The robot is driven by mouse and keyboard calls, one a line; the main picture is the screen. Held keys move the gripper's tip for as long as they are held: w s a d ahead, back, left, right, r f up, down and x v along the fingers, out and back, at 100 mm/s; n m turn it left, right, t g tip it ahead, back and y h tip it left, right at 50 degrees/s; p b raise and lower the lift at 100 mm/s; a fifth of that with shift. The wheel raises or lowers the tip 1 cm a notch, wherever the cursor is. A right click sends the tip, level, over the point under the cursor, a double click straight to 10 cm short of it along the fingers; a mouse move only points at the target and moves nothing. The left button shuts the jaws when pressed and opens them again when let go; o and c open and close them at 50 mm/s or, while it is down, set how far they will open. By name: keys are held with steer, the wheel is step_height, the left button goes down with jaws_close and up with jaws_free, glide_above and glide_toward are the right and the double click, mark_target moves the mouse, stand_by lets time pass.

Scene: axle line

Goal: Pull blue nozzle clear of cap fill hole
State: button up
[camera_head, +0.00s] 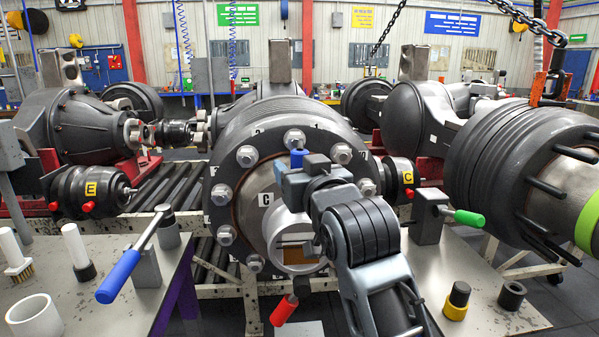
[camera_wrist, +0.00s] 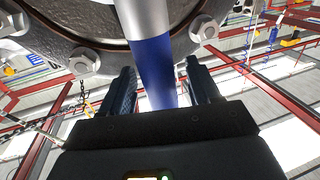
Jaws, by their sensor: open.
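In the wrist view the blue nozzle (camera_wrist: 155,62) stands between the two fingers of my gripper (camera_wrist: 162,88), with its pale metal end running up towards the hub. The fingers are open on either side of it, with gaps visible. In the head view my gripper (camera_head: 297,180) is in front of the large dark hub's face, and a small blue piece (camera_head: 298,158) shows just above it. The fill hole cannot be made out.
A blue-handled lever (camera_head: 120,277) stands on the left bench, and a green-handled one (camera_head: 467,218) on the right bench. A red handle (camera_head: 284,310) hangs below the hub. Large hex bolts (camera_head: 246,156) ring the hub near my gripper.

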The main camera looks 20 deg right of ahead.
mark_target(300, 150)
jaws_close()
stand_by(0.6)
steer(key=shift+r, duration=0.1)
step_height(300, 150, up, 4)
steer(key=shift+f+b, duration=0.1)
steer(key=shift+b, duration=0.25)
steer(key=s+d+r, duration=0.5)
steer(key=d+r, duration=0.2)
steer(key=d, duration=0.3)
steer(key=shift+s+b, duration=0.4)
steer(key=shift+b, duration=0.05)
